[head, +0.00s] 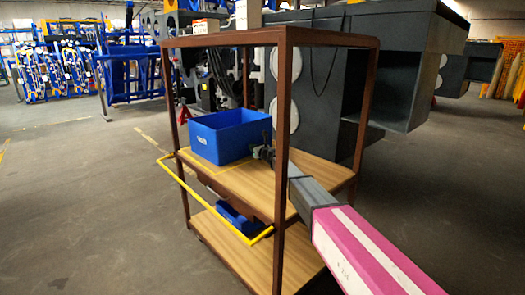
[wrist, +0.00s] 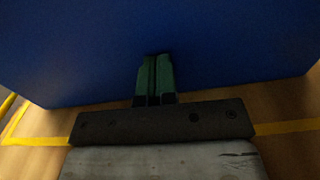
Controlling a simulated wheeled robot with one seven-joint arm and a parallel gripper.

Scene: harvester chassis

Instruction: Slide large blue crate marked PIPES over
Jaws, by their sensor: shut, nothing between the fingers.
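The large blue crate (head: 229,136) stands upright on the middle wooden shelf (head: 268,185) of a brown-framed cart. A small white label shows on its front left face, too small to read. My gripper (head: 264,152) is at the crate's right side, reaching in from the right. In the wrist view, the crate's blue wall (wrist: 75,55) fills the upper part. My gripper's green fingers (wrist: 156,75) are shut together and empty, with their tips at or very close to that wall. I cannot tell for sure whether they touch it.
Yellow tape lines mark the shelf (wrist: 290,127). A yellow rail (head: 205,198) runs along the cart's front, and brown posts (head: 281,130) stand at its corners. A smaller blue bin (head: 238,218) sits on the lower shelf. A large dark grey machine (head: 330,110) stands behind.

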